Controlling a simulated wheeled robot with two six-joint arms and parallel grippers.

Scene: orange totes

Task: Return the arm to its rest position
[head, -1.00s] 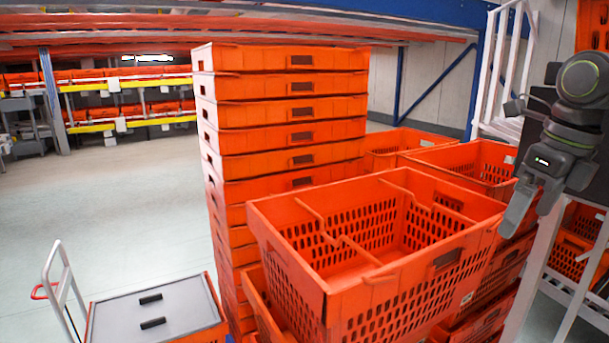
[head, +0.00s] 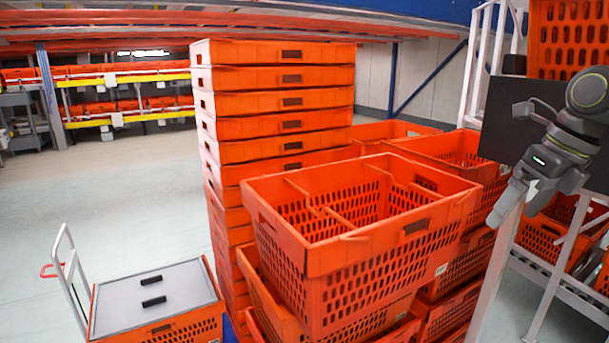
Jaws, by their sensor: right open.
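My right gripper (head: 497,216) hangs at the right side of the head view, pointing down and to the left. It holds nothing that I can see. It is just right of the top orange tote (head: 361,262) and appears apart from it. The top tote is open, empty and has perforated walls. My left gripper is not in the head view.
A tall stack of orange totes (head: 275,102) stands left of the top tote. A cart with a grey lid (head: 152,297) is at the lower left. A white metal frame (head: 497,262) and a dark panel (head: 505,118) are near my right arm. Open floor (head: 100,195) lies left.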

